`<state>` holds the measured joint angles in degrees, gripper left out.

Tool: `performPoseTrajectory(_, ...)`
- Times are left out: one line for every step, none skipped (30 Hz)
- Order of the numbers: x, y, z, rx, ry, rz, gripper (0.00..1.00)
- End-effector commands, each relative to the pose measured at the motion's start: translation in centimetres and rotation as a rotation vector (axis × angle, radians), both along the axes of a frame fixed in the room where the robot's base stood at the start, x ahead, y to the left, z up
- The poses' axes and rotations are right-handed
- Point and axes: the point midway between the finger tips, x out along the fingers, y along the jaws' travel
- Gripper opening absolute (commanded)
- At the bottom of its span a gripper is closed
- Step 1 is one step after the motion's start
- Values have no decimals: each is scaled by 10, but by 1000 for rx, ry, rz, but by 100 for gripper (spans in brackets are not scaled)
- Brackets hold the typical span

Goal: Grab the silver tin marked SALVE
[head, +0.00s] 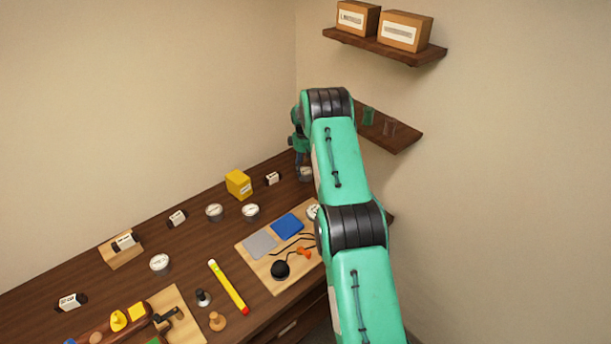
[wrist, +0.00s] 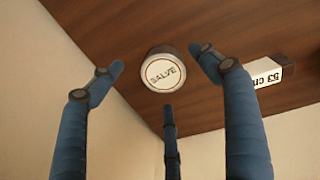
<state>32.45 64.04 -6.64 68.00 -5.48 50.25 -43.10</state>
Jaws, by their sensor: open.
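The silver tin marked SALVE (wrist: 164,72) sits on the dark wooden table in the wrist view, its round white label facing my camera. My gripper (wrist: 160,80) is open, with its three blue fingers spread around the tin in the picture. No finger clearly touches it, and the distance left along the view is hard to judge. In the head view my gripper (head: 301,158) is at the far corner of the table, pointing down. A tin (head: 306,174) shows partly right beneath it, its label unreadable there.
A block marked 53 cm (wrist: 268,75) lies right of the tin in the wrist view. In the head view, a yellow box (head: 238,184) and other round tins (head: 214,211) stand nearby. A low wall shelf (head: 400,138) is right of my gripper. Walls meet behind the corner.

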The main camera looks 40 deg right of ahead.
Motion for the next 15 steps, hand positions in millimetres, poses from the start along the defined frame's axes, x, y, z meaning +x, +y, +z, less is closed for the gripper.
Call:
performPoseTrajectory(0, 0, 0, 0, 0, 0, 77)
performPoseTrajectory(0, 0, 0, 0, 0, 0, 77)
performPoseTrajectory(0, 0, 0, 0, 0, 0, 77)
performPoseTrajectory(0, 0, 0, 0, 0, 0, 77)
performPoseTrajectory(0, 0, 0, 0, 0, 0, 77)
performPoseTrajectory(0, 0, 0, 0, 0, 0, 77)
performPoseTrajectory(0, 0, 0, 0, 0, 0, 77)
performPoseTrajectory(0, 0, 0, 0, 0, 0, 77)
performPoseTrajectory(0, 0, -1, 0, 0, 0, 77)
performPoseTrajectory(0, 0, -2, 1, 1, 0, 77)
performPoseTrajectory(0, 0, -3, 1, 1, 0, 77)
performPoseTrajectory(0, 0, -4, 1, 1, 0, 77)
performPoseTrajectory(1, 0, -6, 1, 1, 0, 77)
performPoseTrajectory(1, 0, -8, 2, 1, 0, 77)
performPoseTrajectory(1, 0, -11, 1, 2, 0, 77)
